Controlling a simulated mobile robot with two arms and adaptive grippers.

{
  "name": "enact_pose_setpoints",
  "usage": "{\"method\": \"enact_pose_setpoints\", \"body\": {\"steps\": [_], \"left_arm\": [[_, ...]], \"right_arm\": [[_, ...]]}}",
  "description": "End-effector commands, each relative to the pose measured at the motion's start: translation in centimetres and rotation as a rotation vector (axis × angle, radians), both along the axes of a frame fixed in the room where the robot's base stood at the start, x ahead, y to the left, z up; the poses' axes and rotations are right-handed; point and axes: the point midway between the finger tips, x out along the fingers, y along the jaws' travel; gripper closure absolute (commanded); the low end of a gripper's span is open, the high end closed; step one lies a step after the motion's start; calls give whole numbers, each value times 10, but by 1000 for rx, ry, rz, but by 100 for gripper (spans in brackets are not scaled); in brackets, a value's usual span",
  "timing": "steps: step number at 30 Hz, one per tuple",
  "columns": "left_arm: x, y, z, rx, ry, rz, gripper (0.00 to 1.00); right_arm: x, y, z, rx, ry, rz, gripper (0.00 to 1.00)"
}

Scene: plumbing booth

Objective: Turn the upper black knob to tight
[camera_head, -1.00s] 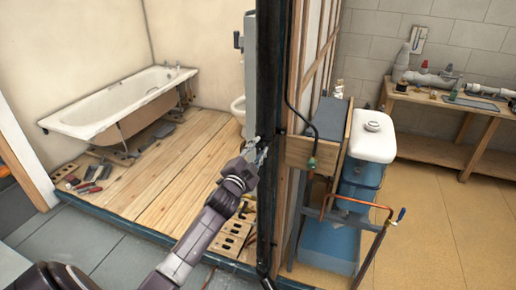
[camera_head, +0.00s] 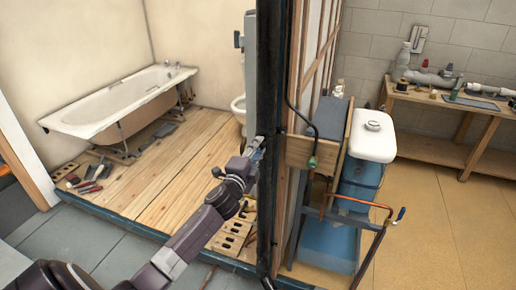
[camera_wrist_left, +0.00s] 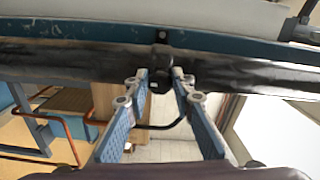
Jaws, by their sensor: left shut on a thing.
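A small black knob (camera_wrist_left: 161,63) sits on the dark-wrapped upright post in the left wrist view. My left gripper (camera_wrist_left: 160,76) has its two blue-grey fingers on either side of this knob and is shut on it. In the head view my left gripper (camera_head: 258,150) reaches from the lower left to the black post (camera_head: 266,90). The knob itself is hard to make out there, and its turn position cannot be read. My right gripper is not in view.
A bathtub (camera_head: 105,108) stands on the wooden floor at the left. Right of the post are a wooden partition, a blue-and-white tank (camera_head: 373,145) and copper pipe (camera_head: 365,203). A wooden bench (camera_head: 450,102) holds fittings. Perforated bricks (camera_head: 232,238) lie below my left arm.

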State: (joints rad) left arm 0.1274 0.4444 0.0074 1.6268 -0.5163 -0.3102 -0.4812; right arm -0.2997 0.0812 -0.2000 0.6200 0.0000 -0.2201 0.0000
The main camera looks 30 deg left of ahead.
Motion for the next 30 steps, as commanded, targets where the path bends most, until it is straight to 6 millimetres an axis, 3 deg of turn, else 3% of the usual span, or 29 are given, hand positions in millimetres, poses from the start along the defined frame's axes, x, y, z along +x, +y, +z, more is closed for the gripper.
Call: {"method": "enact_pose_setpoints", "body": {"steps": [10, 11, 15, 25, 30], "left_arm": [[0, 0, -1, 5, 2, 0, 100], [0, 0, -1, 5, 2, 0, 74], [0, 0, -1, 4, 2, 0, 60], [-3, -1, -1, 2, 3, 0, 60], [-23, -6, -2, 2, 2, -1, 60]], "right_arm": [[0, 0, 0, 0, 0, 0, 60], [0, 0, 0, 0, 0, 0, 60], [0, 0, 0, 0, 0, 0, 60], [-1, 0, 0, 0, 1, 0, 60], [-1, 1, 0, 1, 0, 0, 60]]}}
